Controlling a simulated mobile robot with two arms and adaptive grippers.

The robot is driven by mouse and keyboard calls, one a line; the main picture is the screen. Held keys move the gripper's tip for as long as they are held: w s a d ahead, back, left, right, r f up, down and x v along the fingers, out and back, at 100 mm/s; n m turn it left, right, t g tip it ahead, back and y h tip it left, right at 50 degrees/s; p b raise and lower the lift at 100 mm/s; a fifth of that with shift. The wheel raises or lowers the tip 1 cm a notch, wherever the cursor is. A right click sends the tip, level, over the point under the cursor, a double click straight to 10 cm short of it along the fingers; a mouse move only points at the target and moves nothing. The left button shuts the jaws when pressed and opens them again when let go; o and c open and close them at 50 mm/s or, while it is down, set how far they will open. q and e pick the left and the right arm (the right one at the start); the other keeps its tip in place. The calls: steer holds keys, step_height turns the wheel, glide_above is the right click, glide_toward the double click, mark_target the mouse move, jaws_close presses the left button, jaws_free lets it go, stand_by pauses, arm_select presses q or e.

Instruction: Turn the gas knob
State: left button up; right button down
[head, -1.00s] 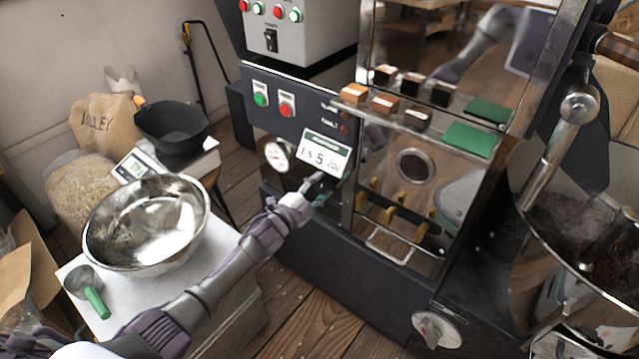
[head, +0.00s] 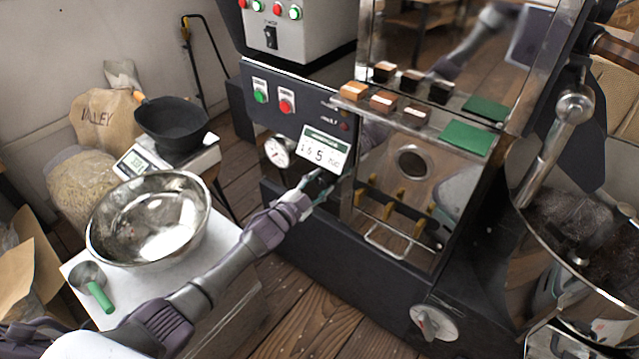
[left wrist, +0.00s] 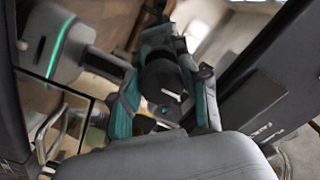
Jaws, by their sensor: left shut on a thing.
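My left gripper (head: 319,186) is at the front of the dark roaster panel, just below the white display (head: 324,150). In the left wrist view, its teal-padded fingers (left wrist: 164,90) are closed around a round black knob (left wrist: 160,78) with a white mark on its face. The fingers and wrist mostly hide this knob in the head view. A separate pale round dial with a red mark (head: 424,321) sits low on the machine at the right. My right gripper is not in view.
A pressure gauge (head: 279,151) is just left of the display. A glass-fronted section with a ledge of sample blocks (head: 383,102) stands to the right.

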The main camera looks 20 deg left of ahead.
arm_select(q)
steer(key=shift+f, duration=0.1)
steer(key=o, duration=1.1)
steer(key=shift+o, duration=0.2)
steer(key=v, duration=1.2)
